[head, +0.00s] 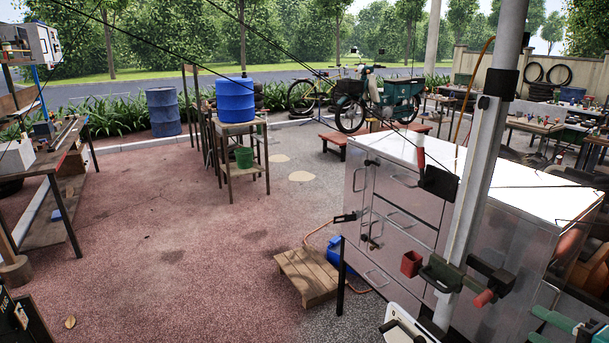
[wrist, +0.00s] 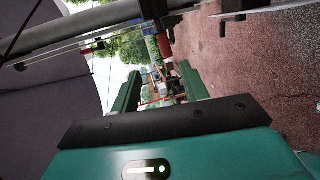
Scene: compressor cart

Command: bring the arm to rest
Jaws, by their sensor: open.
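My gripper (wrist: 157,82) shows in the wrist view. Its teal body fills the bottom of the picture. Its two green fingers stand apart, with nothing held between them. Beyond the gap I see small, distant things of the yard. A grey pole (wrist: 95,28) runs across the top left of the wrist view, with a dark clamp and a red part near the fingertips; I cannot tell whether they touch.
In the head view a metal cabinet (head: 400,207) stands at the right, behind an upright grey post (head: 470,190) with clamps. A wooden step (head: 308,277) is beside it. A blue drum (head: 235,100) stands on a wooden stand. The paved floor (head: 190,240) at centre left is clear.

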